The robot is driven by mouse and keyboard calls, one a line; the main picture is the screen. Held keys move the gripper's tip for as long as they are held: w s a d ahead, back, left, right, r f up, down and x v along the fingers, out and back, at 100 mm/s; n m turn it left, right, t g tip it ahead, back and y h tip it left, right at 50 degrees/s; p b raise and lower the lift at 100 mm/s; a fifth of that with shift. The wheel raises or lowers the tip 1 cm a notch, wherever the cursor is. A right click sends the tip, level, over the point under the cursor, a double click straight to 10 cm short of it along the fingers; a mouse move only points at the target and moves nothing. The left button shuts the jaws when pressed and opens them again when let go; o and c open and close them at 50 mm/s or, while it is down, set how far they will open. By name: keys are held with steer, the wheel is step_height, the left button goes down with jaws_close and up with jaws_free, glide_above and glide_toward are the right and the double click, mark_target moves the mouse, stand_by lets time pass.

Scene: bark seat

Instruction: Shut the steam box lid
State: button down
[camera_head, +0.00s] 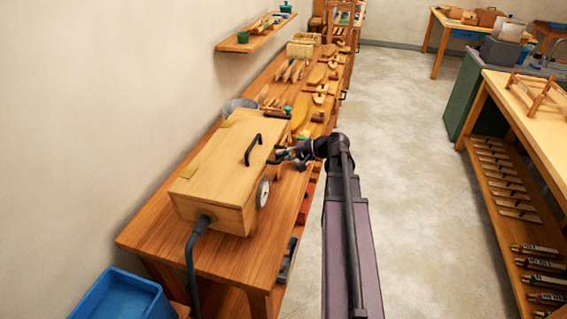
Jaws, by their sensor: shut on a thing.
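The steam box (215,207) is a long pale wooden box on the workbench at the left, with a round dial on its right side and a dark hose at its near end. Its lid (215,158) lies flat over the box; from here I cannot tell whether a thin gap is left. A black bar handle (252,150) stands on the lid near its right edge. My gripper (272,157) reaches in from the right, with its fingertips at the lid's right edge, beside the handle. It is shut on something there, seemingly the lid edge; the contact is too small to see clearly.
The workbench (265,250) carries wooden parts and tools beyond the box. A metal bucket (239,105) stands behind it, by the wall. A blue bin (120,296) is at the lower left. Open floor (410,160) lies right of my arm, before another bench (520,100).

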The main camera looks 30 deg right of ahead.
steer(key=shift+f+b, duration=0.3)
steer(key=shift+f, duration=0.2)
steer(key=c, duration=0.7)
jaws_free()
steer(key=shift+s+d, duration=0.1)
steer(key=shift+p+v, duration=1.65)
steer(key=shift+v, duration=2.35)
steer(key=shift+f, duration=0.1)
